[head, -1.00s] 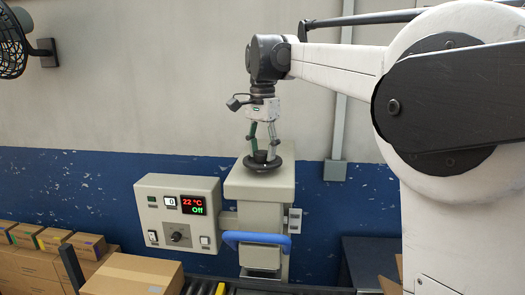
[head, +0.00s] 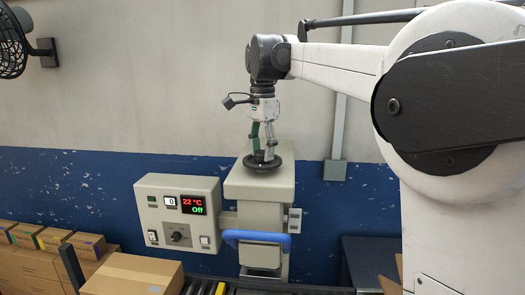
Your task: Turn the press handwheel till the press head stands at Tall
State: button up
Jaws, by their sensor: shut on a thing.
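The press handwheel (head: 263,164) is a dark round wheel with a raised hub, lying flat on top of the beige press housing (head: 259,187). My gripper (head: 264,151) points straight down over the wheel and is shut on its hub. The press head (head: 259,257) is the beige block low on the press, behind and below a blue bar (head: 256,238). The height scale and its Tall mark are too small to make out here.
A cardboard box (head: 132,275) stands at the lower left, with several more cartons (head: 40,237) beyond. A roller conveyor (head: 222,288) runs along the bottom. A wall fan (head: 12,40) hangs at the upper left.

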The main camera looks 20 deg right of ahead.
aim_at(262, 152)
jog(key=o, duration=1.1)
jog(key=shift+o, duration=0.2)
notch_tip(262, 152, up, 12)
jog(key=s+f+n+t+b, duration=0.1)
jog(key=s+f+n+b, duration=0.1)
jog(key=s+f, duration=0.2)
jog(key=s+f+n+t+b, duration=0.1)
jog(key=s+f+n, duration=0.1)
jog(key=s+f, duration=0.3)
jog(key=s+f+n+t+b, duration=0.1)
jog(key=s+f+n+b, duration=0.1)
jog(key=s+f, duration=0.3)
jog(key=shift+f+n+b, duration=0.35)
jog(key=shift+f+n, duration=0.05)
jog(key=shift+f, duration=0.25)
jog(key=s+f+n+t+b, duration=0.2)
jog(key=s+f, duration=0.6)
jog(key=f, duration=0.5)
jog(key=s+f+n+t+b, duration=0.2)
jog(key=s+f+n, duration=0.3)
jog(key=s+f, duration=0.4)
notch_tip(262, 152, down, 5)
jog(key=shift+s+r+b, duration=0.2)
jog(key=shift+b, duration=0.35)
